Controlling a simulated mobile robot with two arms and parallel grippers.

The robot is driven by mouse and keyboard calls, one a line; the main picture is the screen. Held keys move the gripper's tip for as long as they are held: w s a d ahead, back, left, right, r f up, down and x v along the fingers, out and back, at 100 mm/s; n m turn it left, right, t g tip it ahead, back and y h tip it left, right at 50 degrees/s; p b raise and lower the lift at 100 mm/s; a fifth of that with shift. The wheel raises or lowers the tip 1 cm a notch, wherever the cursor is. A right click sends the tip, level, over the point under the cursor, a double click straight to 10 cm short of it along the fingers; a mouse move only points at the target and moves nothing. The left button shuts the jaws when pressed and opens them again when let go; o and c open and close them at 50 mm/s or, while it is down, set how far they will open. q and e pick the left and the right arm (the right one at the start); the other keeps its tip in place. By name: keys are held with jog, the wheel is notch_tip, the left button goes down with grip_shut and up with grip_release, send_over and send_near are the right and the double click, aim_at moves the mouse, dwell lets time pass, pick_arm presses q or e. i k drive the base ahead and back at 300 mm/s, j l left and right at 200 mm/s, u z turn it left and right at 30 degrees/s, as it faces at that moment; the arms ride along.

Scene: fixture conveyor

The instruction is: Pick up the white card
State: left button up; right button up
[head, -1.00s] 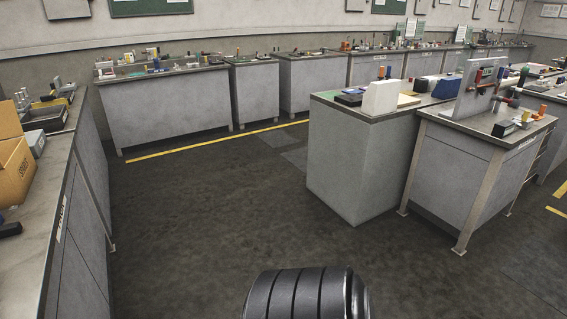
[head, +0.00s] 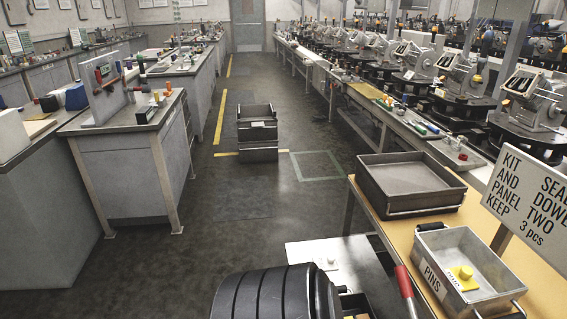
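A white card with black printed text (head: 532,200) stands at the right edge, above the yellow-topped bench. Its readable words include "KIT", "PANEL TWO" and "KEEP 3 pcs". The right side of the card is cut off by the picture edge. A blank white, flat surface (head: 330,258) also lies at the lower middle, with a small knob on it; I cannot tell whether it is a card. Neither of my grippers is in view.
The yellow-topped bench (head: 392,236) carries a grey tray (head: 410,183) and a metal bin marked "PINS" (head: 432,275) holding a yellow piece. Stacked grey crates (head: 257,133) stand on the floor. Machines line the right; workbenches stand left.

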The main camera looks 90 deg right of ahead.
aim_at(328, 263)
jog(key=z, duration=3.75)
jog(key=i+j+z, duration=0.15)
jog(key=j+z, duration=0.25)
jog(key=i+j+z, duration=0.1)
jog(key=j+z, duration=1.15)
